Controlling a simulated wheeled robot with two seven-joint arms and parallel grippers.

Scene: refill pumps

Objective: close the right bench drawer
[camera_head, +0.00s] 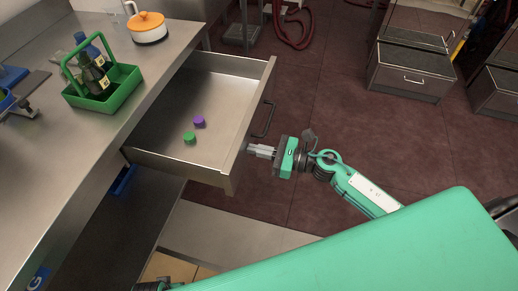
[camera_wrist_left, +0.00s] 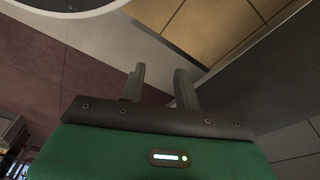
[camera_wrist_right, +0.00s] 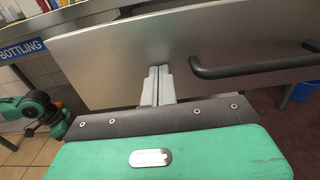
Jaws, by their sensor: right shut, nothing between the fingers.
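The bench drawer (camera_head: 225,95) stands pulled out from the steel bench, with a purple cap (camera_head: 199,121) and a green cap (camera_head: 190,138) lying inside. Its dark bar handle (camera_head: 265,120) is on the front panel, which also shows in the right wrist view (camera_wrist_right: 105,65). My right gripper (camera_head: 250,150) is shut and empty. Its tips (camera_wrist_right: 158,70) are at the front panel, beside the handle; whether they touch it I cannot tell. My left gripper (camera_wrist_left: 158,75) is open and empty, low over the floor in the left wrist view.
On the bench (camera_head: 110,120) stand a green carrier (camera_head: 103,88) with bottles and an orange-lidded white pot (camera_head: 148,28). A grey drawer cabinet (camera_head: 412,70) stands at the back right. The dark red floor in front of the drawer is mostly clear.

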